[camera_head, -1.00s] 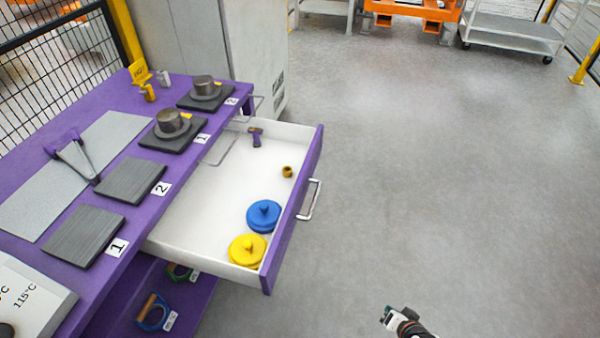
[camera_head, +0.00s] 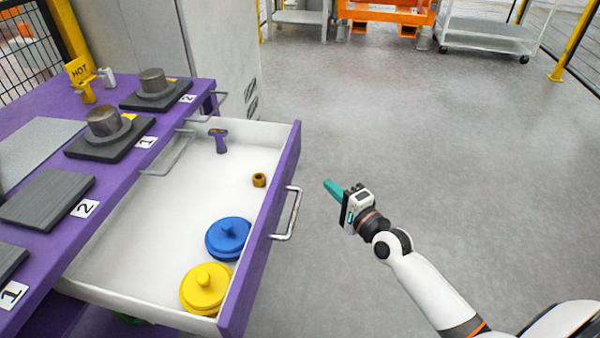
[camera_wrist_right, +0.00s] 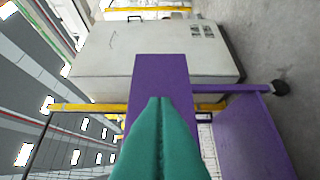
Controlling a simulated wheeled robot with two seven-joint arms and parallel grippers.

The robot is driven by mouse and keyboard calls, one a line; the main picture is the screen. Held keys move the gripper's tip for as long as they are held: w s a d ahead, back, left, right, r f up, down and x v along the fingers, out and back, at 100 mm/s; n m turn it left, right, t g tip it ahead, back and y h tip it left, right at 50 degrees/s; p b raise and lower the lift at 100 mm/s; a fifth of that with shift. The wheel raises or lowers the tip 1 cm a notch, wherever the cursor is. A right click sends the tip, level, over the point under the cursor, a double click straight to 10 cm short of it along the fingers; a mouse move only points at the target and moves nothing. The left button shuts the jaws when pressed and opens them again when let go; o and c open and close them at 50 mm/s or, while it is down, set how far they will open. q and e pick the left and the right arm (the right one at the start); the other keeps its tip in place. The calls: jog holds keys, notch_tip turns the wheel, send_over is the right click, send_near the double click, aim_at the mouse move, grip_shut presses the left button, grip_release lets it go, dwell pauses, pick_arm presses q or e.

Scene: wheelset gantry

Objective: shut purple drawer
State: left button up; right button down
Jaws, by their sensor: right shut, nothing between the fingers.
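The purple drawer (camera_head: 262,230) stands pulled out from the purple workbench (camera_head: 60,97), with a white inside and a silver handle (camera_head: 288,214) on its front. Inside it lie a blue lidded disc (camera_head: 228,238), a yellow lidded disc (camera_head: 206,288), a small brass nut (camera_head: 259,180) and a purple-handled tool (camera_head: 218,139). My right gripper (camera_head: 328,184) has teal fingers, shut and empty, to the right of the drawer front and apart from it. In the right wrist view the shut fingers (camera_wrist_right: 157,105) show in front of a purple surface. My left gripper is not in view.
Dark plates (camera_head: 47,198) and metal weights (camera_head: 103,121) on plates sit on the bench top, by a yellow HOT sign (camera_head: 80,70). A grey cabinet (camera_head: 225,50) stands behind. The grey floor (camera_head: 420,130) to the right is clear.

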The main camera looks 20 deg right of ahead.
send_near(293, 163)
jog(key=w+d, duration=0.2)
jog(key=w, duration=0.2)
jog(key=shift+w+a+r+b, duration=0.1)
jog(key=shift+w+a+b, duration=0.1)
jog(key=shift+a, duration=0.4)
jog(key=shift+w+a+r+b, duration=0.1)
jog(key=shift+w+a+b, duration=0.1)
jog(key=shift+a, duration=0.45)
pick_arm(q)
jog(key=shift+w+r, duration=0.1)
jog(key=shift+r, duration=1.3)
pick_arm(e)
jog(key=shift+w+a, duration=0.3)
jog(key=shift+a, duration=0.1)
